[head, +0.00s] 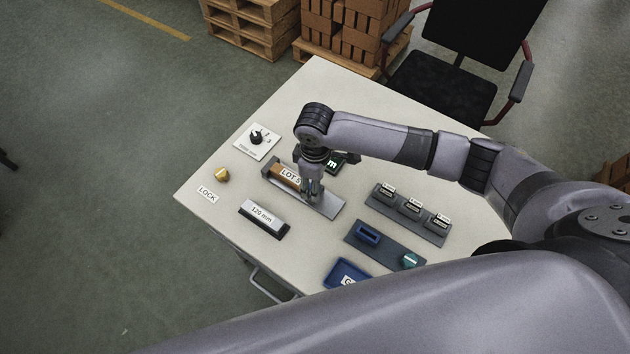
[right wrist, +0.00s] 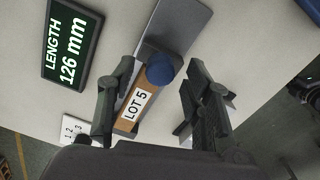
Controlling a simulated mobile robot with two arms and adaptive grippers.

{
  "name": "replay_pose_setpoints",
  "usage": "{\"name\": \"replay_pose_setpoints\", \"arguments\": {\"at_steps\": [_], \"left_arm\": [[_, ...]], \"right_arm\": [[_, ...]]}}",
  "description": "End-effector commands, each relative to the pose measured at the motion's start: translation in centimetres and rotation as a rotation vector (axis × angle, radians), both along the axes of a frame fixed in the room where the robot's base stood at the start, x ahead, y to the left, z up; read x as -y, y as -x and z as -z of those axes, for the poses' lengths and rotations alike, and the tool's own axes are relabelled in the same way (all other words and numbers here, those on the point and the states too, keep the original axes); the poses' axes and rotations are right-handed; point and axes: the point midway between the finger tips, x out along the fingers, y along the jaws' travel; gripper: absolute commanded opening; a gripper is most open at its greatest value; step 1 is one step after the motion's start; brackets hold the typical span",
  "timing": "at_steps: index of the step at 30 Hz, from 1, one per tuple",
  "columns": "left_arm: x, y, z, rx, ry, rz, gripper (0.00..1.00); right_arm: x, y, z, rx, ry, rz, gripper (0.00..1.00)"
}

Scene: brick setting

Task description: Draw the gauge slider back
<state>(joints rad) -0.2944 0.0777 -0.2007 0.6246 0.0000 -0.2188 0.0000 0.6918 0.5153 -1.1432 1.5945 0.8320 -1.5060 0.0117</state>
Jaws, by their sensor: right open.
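The gauge has a grey plate (head: 328,207) that also shows in the right wrist view (right wrist: 187,18). A brown brick labelled LOT 5 (head: 284,173) lies on the gauge, and it shows in the right wrist view (right wrist: 126,124). A dark slider block with a round blue knob (right wrist: 160,70) stands at the brick's end. My right gripper (head: 312,196) is over the gauge, pointing down. Its fingers (right wrist: 158,82) are open, one on each side of the knob and brick, with a gap visible on the right. A display (right wrist: 72,42) reads LENGTH 126 mm. My left gripper is out of view.
On the table (head: 315,95) are a dial plate (head: 268,150), a brass knob (head: 221,174) by a LOCK label, a 120 mm block (head: 263,216), a rack of several labelled pieces (head: 435,234), a panel with a teal knob (head: 410,260) and a blue tray (head: 330,280).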

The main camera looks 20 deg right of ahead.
Motion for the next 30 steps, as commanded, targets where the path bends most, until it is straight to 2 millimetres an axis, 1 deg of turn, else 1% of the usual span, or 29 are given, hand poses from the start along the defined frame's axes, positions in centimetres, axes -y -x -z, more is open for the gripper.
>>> {"name": "replay_pose_setpoints", "arguments": {"at_steps": [1, 4, 11, 30], "left_arm": [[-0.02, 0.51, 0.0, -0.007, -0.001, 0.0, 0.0], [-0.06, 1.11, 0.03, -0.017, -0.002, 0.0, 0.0], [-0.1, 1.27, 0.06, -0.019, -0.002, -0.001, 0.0], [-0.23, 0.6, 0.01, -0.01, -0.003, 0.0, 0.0]], "right_arm": [[-0.03, 0.04, 0.33, -0.001, -0.001, 0.0, 0.46], [0.02, 0.04, 0.68, -0.001, 0.001, 0.0, 0.46], [0.02, 0.03, 0.73, 0.001, 0.001, -0.001, 0.46], [0.01, 0.0, 0.67, 0.001, 0.001, 0.0, 0.04]]}}
